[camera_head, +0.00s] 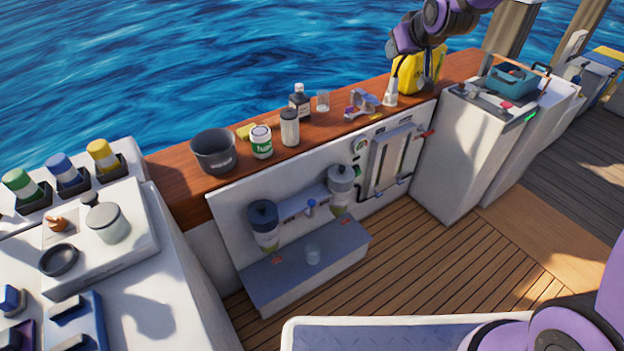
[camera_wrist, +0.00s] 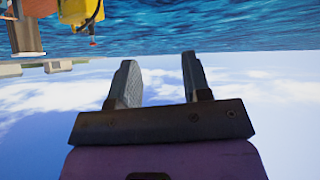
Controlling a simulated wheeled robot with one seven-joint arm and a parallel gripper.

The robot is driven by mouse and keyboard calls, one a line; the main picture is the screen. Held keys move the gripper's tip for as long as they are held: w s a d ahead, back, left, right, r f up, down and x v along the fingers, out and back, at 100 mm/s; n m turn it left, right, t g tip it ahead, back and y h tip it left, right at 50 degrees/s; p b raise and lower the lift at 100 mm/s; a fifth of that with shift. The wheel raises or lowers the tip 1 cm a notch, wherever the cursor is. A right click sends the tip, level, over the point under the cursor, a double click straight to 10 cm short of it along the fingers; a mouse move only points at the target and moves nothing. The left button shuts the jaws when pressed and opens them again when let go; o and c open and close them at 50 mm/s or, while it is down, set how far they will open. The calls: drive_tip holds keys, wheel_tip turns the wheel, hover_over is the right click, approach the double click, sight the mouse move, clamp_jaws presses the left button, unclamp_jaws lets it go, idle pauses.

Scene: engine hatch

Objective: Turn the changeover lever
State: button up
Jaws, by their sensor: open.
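The blue changeover lever (camera_head: 310,207) sits on the white panel below the wooden ledge, between two filter units. The left filter (camera_head: 264,226) has a dark top, the right filter (camera_head: 341,188) a grey top. The lever is small here and its exact angle is hard to read. My gripper (camera_wrist: 160,80) is open and empty in the wrist view, its two dark fingers apart against sky and sea. In the head view my purple arm hangs at the top right, above the ledge near a yellow container (camera_head: 420,70), far from the lever.
A grey step (camera_head: 300,275) with a clear cup (camera_head: 313,254) lies below the filters. The ledge holds a dark bucket (camera_head: 214,152), several bottles and a jar. A panel with red-handled valve (camera_head: 427,134) is right of the filters. The wooden deck (camera_head: 400,260) in front is clear.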

drive_tip(key=w+a+f+n+t+y, duration=0.1)
drive_tip(key=w+a+f, duration=0.35)
drive_tip(key=f, duration=0.25)
drive_tip(key=w+a+f+y, duration=0.1)
drive_tip(key=w+a+f, duration=0.2)
drive_tip(key=w+f, duration=0.3)
drive_tip(key=t+y, duration=0.3)
drive_tip(key=t, duration=0.1)
hover_over(313, 207)
drive_tip(key=w+d, duration=0.3)
wheel_tip(313, 207, down, 35)
drive_tip(key=s+f+t, duration=0.2)
drive_tip(key=s+f, duration=1)
drive_tip(key=f, duration=0.2)
drive_tip(key=shift+m, duration=0.3)
drive_tip(key=x, duration=1)
drive_tip(key=shift+w+d+f, duration=0.15)
drive_tip(key=shift+w, duration=0.3)
clamp_jaws()
drive_tip(key=shift+d, duration=0.1)
